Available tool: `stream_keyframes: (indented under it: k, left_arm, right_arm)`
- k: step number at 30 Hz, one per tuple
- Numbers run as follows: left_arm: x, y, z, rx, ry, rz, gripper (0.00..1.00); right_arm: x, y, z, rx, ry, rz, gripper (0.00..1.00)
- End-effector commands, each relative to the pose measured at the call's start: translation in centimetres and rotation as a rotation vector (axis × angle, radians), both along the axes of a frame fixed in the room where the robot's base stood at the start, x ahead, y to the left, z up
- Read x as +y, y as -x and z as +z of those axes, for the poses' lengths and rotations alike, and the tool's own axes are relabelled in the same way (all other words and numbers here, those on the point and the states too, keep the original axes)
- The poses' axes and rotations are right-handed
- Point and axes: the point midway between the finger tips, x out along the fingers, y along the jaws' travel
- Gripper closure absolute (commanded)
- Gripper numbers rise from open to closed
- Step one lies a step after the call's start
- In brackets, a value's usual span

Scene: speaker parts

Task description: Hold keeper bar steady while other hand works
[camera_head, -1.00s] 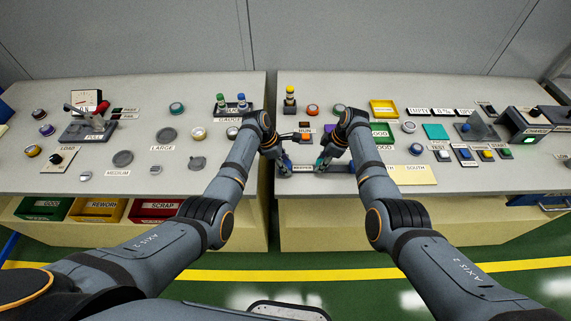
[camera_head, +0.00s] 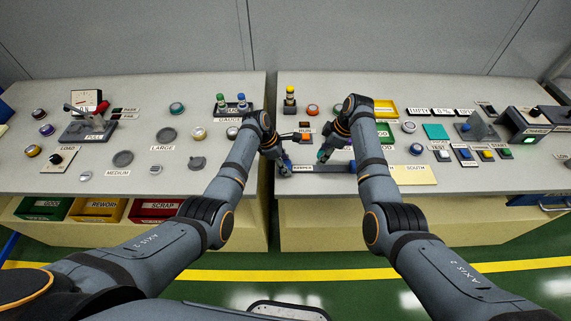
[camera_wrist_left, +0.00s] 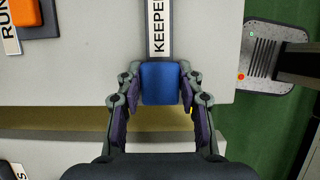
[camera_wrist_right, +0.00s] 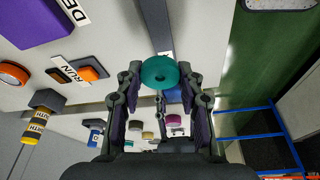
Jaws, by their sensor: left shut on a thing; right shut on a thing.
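The keeper bar (camera_head: 333,168) is a dark bar lying near the front edge of the right table, with a KEEPER label. Its blue end block (camera_wrist_left: 161,84) sits between the fingers of my left gripper (camera_wrist_left: 160,92), which is shut on it. My left gripper also shows at the bar's left end in the head view (camera_head: 284,167).
A RUN button block (camera_head: 305,136) is behind the bar, between my wrists. A cream mat (camera_head: 414,175) lies to the right, with several labelled buttons beyond it. A gap separates this table from the left table (camera_head: 210,175). The table's front edge is close.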

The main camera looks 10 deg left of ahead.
Motion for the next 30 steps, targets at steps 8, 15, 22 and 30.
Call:
stream_keyframes:
  k: [8,15,22,30]
  left_arm:
    - [0.0,0.0,0.0,0.000,0.001,0.000,1.00]
    - [0.0,0.0,0.0,0.000,0.001,0.000,1.00]
    - [0.0,0.0,0.0,-0.001,0.001,0.000,0.62]
    - [0.0,0.0,0.0,0.000,0.001,0.000,0.36]
  right_arm:
    - [0.0,0.0,1.7,-0.001,-0.001,0.000,1.00]
    - [0.0,0.0,2.6,0.000,0.000,0.000,1.00]
    - [0.0,0.0,2.7,-0.001,0.000,0.000,1.00]
    - [0.0,0.0,2.6,-0.001,0.000,0.000,1.00]
